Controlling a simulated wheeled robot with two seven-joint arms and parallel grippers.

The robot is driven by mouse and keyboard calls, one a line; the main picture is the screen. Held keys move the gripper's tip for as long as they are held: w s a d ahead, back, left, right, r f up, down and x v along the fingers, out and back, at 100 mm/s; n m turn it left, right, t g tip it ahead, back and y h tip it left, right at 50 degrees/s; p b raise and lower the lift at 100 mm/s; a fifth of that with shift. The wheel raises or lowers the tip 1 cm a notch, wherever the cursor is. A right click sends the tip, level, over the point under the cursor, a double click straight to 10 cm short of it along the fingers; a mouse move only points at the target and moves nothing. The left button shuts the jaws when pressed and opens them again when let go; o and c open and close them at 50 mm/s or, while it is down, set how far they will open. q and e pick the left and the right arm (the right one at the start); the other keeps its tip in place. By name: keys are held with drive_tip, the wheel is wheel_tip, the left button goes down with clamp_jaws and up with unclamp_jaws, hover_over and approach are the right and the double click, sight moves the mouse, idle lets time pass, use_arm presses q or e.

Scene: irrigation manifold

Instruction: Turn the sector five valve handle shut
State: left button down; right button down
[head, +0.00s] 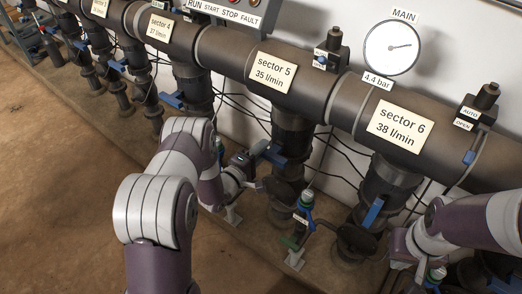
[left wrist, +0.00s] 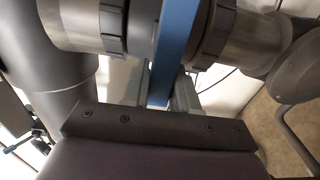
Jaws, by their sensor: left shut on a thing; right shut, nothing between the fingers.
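The sector 5 label (head: 273,72) is on the thick grey main pipe. Below it, a dark vertical branch pipe (head: 291,130) carries the valve with a blue lever handle (head: 272,154). The handle points out to the left, toward my left gripper (head: 258,151). In the left wrist view the blue handle (left wrist: 176,45) runs down between the fingers of my left gripper (left wrist: 172,95), which is shut on it. My right gripper (head: 402,246) is at the lower right, away from this valve; its fingertips are hard to make out.
The sector 6 branch has its own blue handle (head: 372,212) to the right, and the sector 4 one (head: 172,100) is to the left. Black cables hang behind. The brown floor at left is clear.

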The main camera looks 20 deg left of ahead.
use_arm(q)
drive_tip(key=c, duration=1)
unclamp_jaws()
drive_tip(key=shift+o, duration=0.2)
drive_tip(key=p+v, duration=0.2)
drive_tip(key=v, duration=1)
drive_tip(key=shift+s+p, duration=0.35)
drive_tip(key=shift+a, duration=0.15)
